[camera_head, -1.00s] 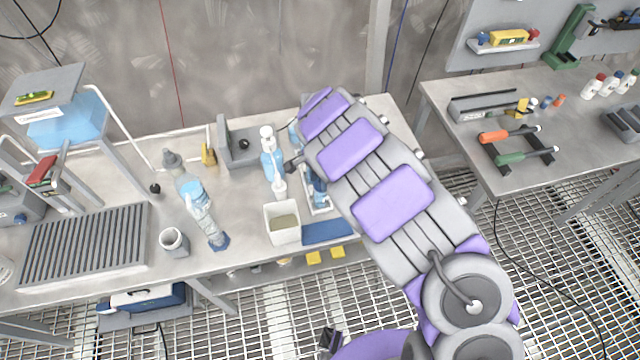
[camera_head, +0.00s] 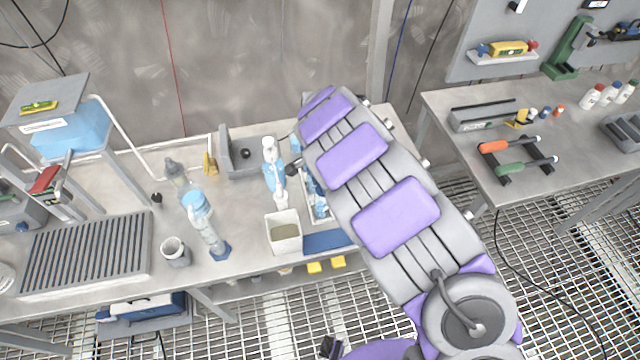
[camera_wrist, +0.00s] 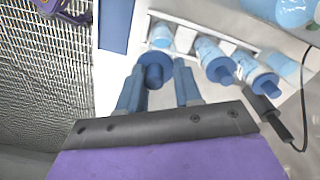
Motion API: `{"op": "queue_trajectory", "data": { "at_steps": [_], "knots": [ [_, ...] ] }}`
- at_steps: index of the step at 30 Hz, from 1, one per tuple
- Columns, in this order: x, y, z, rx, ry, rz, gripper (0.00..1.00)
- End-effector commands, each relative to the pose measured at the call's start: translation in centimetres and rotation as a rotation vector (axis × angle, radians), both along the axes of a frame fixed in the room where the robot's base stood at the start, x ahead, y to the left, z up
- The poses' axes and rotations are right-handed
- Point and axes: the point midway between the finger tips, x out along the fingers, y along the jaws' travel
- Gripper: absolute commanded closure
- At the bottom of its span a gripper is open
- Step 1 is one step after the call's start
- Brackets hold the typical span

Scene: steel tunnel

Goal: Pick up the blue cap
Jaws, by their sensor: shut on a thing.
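In the wrist view, my gripper (camera_wrist: 158,86) has its two blue-grey fingers on either side of a round blue cap (camera_wrist: 155,63). It is shut on this cap. Behind the cap is a white rack (camera_wrist: 180,14) that holds several small bottles. Two of these bottles (camera_wrist: 210,52) show blue caps to the right of my gripper, and another bottle (camera_wrist: 161,37) stands just beyond the held cap. I cannot tell whether the held cap is still touching a bottle. In the head view my arm hides the gripper and the cap.
A white bin (camera_head: 284,232), a blue mat (camera_head: 328,241) and a squirt bottle (camera_head: 273,165) stand close to the rack on the bench. A clear bottle (camera_head: 204,222) and a grey cup (camera_head: 175,251) are further left. A second bench (camera_head: 550,110) with tools is at the right.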

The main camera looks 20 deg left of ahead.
Motion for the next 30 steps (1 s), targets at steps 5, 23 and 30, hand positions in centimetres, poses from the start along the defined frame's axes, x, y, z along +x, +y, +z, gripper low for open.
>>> {"op": "queue_trajectory", "data": {
  "at_steps": [5,23,30],
  "knots": [
    [-1.0,-2.1,0.3,-0.002,0.004,-0.004,0.94],
    [-5.4,-12.1,1.2,-0.001,0.006,-0.004,0.95],
    [-6.1,-13.9,1.4,-0.003,-0.001,-0.001,0.95]
  ]
}}
